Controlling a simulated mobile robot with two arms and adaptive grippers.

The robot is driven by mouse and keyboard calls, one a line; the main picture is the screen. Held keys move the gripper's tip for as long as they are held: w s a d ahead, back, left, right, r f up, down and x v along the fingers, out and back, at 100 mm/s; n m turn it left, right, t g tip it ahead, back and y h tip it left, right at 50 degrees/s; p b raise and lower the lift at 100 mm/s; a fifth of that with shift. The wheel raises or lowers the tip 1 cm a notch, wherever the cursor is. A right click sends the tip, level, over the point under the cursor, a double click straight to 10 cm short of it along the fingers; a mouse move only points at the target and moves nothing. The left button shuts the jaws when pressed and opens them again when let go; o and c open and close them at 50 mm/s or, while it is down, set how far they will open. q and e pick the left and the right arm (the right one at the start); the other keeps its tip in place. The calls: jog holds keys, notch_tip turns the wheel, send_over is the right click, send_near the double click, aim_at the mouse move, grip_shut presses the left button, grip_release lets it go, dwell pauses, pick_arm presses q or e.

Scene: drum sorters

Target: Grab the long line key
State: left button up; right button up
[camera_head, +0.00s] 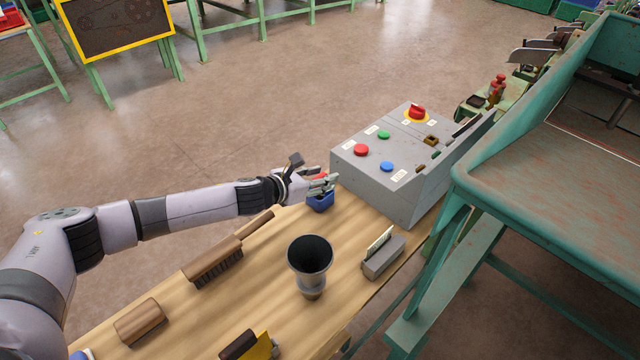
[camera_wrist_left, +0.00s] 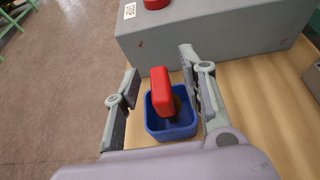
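A key with a red handle (camera_wrist_left: 160,88) stands in a small blue box (camera_wrist_left: 158,126) on the wooden table, and its lower part is hidden inside the box. In the head view a bit of the red handle (camera_head: 319,175) shows above the blue box (camera_head: 321,203), partly behind my fingers. My left gripper (camera_head: 326,183) is just above the box. In the left wrist view its two fingers (camera_wrist_left: 160,66) are spread on either side of the red handle, with visible gaps. My right gripper is not in view.
A grey control box (camera_head: 375,185) with colored buttons stands right behind the blue box. A dark cup (camera_head: 310,262), a brush (camera_head: 215,262), a grey card holder (camera_head: 383,258) and a brown wooden block (camera_head: 140,321) are on the table. A green metal machine (camera_head: 560,180) is at the right.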

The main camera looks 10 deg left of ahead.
pick_arm(q)
grip_shut()
dwell(0.4)
jog(key=shift+r, duration=0.1)
